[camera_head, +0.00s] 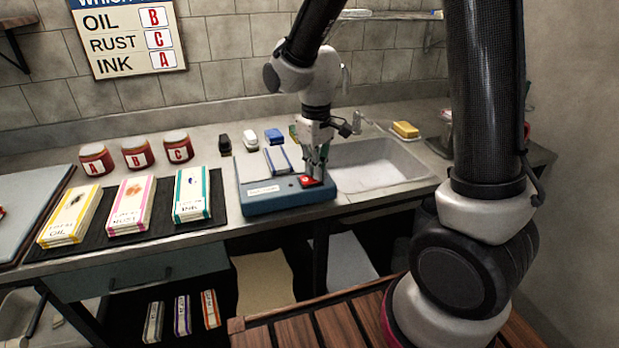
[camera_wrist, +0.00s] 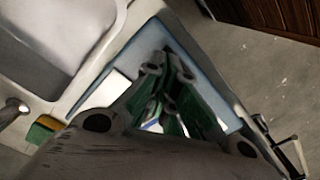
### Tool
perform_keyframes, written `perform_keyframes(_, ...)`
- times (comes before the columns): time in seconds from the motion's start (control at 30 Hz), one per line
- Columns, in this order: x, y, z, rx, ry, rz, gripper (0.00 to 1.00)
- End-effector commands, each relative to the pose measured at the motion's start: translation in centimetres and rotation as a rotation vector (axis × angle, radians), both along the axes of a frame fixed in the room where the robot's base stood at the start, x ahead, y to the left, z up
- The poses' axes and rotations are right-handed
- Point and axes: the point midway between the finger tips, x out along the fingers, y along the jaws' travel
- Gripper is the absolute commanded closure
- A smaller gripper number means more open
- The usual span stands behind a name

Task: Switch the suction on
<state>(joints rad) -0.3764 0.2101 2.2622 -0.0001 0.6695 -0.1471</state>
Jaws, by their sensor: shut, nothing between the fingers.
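A blue box-shaped device (camera_head: 268,197) sits on the counter left of the sink, with a pale label on its front. A red switch (camera_head: 310,182) is on the device's right end. My gripper (camera_head: 318,176) is shut and empty, pointing down at the red switch, its tips at or just above it. I cannot tell whether they touch. In the wrist view my gripper (camera_wrist: 172,85) is over the device's blue top (camera_wrist: 205,70), and its fingers hide the switch.
The sink (camera_head: 375,172) lies right of the device, with a yellow sponge (camera_head: 405,129) behind it. Jars A (camera_head: 96,159), B (camera_head: 137,153) and C (camera_head: 174,147) stand behind. A wall sign (camera_head: 128,38) pairs names with letters.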

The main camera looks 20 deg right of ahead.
Motion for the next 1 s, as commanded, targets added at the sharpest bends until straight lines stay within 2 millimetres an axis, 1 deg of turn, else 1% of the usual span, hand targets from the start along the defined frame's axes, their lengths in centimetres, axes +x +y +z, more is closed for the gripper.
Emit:
perform_keyframes(0.23, 0.0, 0.0, -0.4, 0.0, 0.0, 0.0, 1.0)
perform_keyframes(0.37, 0.0, 0.0, 0.0, 0.0, -0.001, 0.0, 1.0)
perform_keyframes(1.0, 0.0, 0.0, 5.7, 0.001, -0.002, 0.0, 1.0)
